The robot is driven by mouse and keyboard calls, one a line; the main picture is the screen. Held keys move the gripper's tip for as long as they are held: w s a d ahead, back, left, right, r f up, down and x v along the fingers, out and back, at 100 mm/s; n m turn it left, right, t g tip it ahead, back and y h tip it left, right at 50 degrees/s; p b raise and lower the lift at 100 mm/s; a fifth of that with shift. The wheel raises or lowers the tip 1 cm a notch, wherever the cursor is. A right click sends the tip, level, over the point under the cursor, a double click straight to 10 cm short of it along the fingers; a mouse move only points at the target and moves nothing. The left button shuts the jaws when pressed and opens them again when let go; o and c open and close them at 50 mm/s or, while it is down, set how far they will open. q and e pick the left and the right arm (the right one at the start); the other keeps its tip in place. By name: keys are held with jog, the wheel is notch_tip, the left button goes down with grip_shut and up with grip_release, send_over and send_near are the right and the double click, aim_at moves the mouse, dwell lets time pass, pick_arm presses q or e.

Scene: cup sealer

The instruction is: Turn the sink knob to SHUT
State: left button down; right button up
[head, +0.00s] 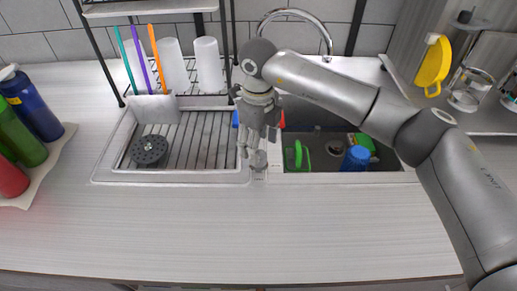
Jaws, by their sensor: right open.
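The sink knob (258,160) is a small grey knob on the strip between the drainboard and the basin. A small label plate (258,178) lies just in front of it, too small to read. My right gripper (250,152) points down at the knob, its open fingers close to the knob's left and back. I cannot tell whether a finger touches it. The basin (320,150) is on the right, with a green brush or handle, a blue cup and a sponge in it. The chrome faucet (297,14) arches behind, partly covered by my right arm. My left gripper is not in view.
A ribbed drainboard (205,145) with a dark round strainer (149,151) lies to the left. White cups and a straw holder (153,107) stand behind it. Bottles stand on a tray (45,165) at far left. The front counter (230,230) is clear.

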aim_at(263, 155)
jog(key=shift+f+p, duration=0.4)
jog(key=shift+f, duration=1.65)
